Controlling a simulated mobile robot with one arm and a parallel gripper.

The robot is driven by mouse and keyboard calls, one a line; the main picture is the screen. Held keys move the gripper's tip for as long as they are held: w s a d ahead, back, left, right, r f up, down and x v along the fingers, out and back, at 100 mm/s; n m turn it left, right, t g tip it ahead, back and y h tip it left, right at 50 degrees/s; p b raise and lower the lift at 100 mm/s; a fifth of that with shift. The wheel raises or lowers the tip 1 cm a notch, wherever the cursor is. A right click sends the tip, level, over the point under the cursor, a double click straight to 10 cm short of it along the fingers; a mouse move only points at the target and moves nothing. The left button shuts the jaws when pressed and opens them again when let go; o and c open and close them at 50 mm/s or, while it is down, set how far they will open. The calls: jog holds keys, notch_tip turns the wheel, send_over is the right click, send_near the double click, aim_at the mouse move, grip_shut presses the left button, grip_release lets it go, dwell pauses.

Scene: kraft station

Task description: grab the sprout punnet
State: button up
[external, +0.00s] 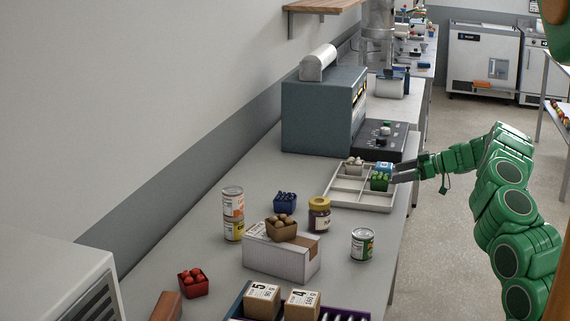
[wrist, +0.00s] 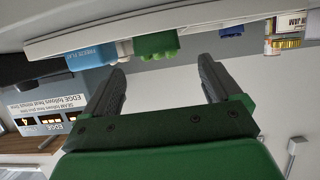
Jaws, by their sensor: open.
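The sprout punnet (external: 380,182), green with green sprouts, sits in the right part of a pale divided tray (external: 352,201). My gripper (external: 396,172) is open and empty at the tray's right edge, beside the punnet. In the wrist view, which is upside down, the green punnet (wrist: 158,45) shows ahead of the gap between my two fingers (wrist: 163,70). I see no clear contact. A blue carton (external: 385,167) stands directly behind the punnet; it also shows in the wrist view (wrist: 90,56).
A punnet of pale items (external: 355,166) sits in the tray's back part. A dark machine (external: 320,113) stands behind the tray. In front are a jam jar (external: 320,214), a can (external: 362,245), a blue punnet (external: 285,203) and a white box (external: 282,258). The aisle at right is clear.

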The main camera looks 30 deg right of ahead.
aim_at(384, 176)
jog(key=shift+x, duration=3.85)
jog(key=shift+d, duration=0.1)
jog(key=c, duration=1.1)
jog(key=shift+o, duration=0.2)
jog(key=shift+r, duration=0.1)
